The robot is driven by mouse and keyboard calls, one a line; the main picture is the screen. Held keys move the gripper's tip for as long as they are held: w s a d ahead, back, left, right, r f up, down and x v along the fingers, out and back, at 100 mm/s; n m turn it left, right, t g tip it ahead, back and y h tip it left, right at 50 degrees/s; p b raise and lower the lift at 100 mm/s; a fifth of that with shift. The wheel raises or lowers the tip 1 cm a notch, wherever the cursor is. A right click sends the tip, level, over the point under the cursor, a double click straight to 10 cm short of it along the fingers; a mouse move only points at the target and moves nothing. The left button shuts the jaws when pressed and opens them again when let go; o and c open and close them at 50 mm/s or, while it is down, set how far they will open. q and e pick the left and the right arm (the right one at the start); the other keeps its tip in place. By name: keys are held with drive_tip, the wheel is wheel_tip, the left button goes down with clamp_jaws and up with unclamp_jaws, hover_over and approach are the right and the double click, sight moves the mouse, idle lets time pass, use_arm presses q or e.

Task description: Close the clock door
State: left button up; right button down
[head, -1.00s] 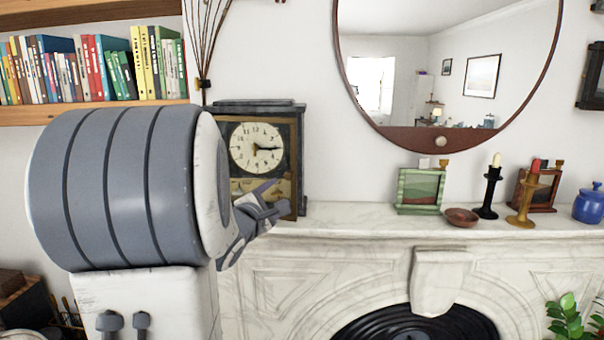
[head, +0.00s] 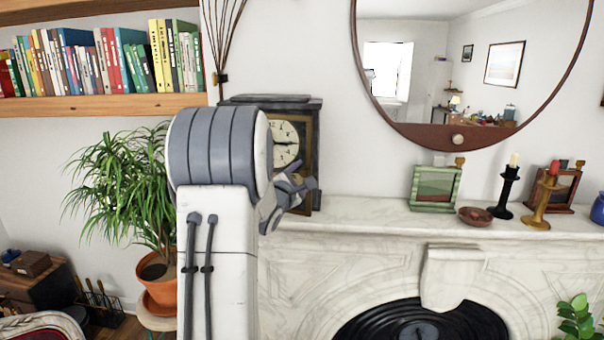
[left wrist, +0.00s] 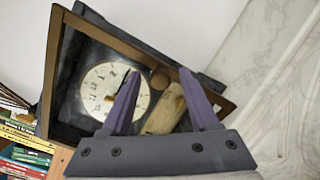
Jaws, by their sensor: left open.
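The dark clock (head: 311,118) stands upright at the left end of the mantel, its pale dial (head: 286,148) partly hidden by my left arm. My left gripper (head: 314,183) is in front of its lower right part in the head view. In the left wrist view the clock looks tilted, with a brown-framed door (left wrist: 131,46) around the dial (left wrist: 104,92). The gripper (left wrist: 160,80) is open, its two purple fingers pointing at the clock front, with nothing visibly held between them. I cannot tell whether they touch it or how far the door stands open. My right gripper is not in view.
A green picture frame (head: 435,207), a small brown bowl (head: 476,217) and candlesticks (head: 508,190) stand further right on the marble mantel (head: 375,222). A round mirror (head: 445,140) hangs above. A bookshelf (head: 110,106) and potted plant (head: 130,190) are left.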

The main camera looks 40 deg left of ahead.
use_arm(q)
clamp_jaws()
idle(1.4)
